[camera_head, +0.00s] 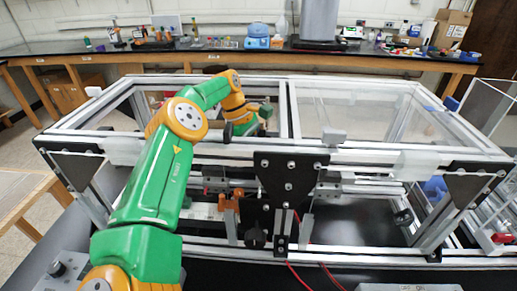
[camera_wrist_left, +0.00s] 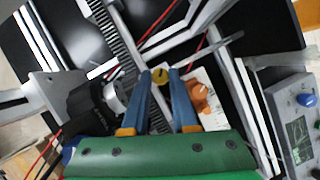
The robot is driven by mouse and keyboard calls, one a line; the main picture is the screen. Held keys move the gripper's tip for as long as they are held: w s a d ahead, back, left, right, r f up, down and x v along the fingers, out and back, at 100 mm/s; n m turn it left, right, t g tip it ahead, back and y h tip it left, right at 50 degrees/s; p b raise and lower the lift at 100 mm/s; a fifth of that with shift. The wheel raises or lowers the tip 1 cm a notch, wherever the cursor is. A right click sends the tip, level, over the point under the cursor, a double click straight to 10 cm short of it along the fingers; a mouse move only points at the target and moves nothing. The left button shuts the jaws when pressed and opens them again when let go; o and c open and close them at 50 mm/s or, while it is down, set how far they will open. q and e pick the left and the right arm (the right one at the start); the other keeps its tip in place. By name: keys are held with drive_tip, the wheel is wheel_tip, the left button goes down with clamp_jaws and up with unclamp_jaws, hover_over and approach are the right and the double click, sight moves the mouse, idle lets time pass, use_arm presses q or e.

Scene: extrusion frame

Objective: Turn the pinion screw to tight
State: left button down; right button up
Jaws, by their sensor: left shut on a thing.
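A dark toothed rack (camera_wrist_left: 113,33) runs down behind the fingers. In the head view my left arm reaches over the front of the extrusion frame (camera_head: 385,158), and its fingertips are hidden there. My right gripper is not in view.
Beside the fingers in the wrist view are a black cylindrical part (camera_wrist_left: 90,97) and an orange knob (camera_wrist_left: 201,93). A device with a screen and blue knob (camera_wrist_left: 306,99) stands to the right. Red wires (camera_head: 297,262) hang at the frame's front. Frame bars and clear panels surround the arm.

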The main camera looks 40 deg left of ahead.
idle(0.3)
use_arm(q)
drive_tip(key=c, duration=0.7)
unclamp_jaws()
drive_tip(key=shift+s, duration=0.1)
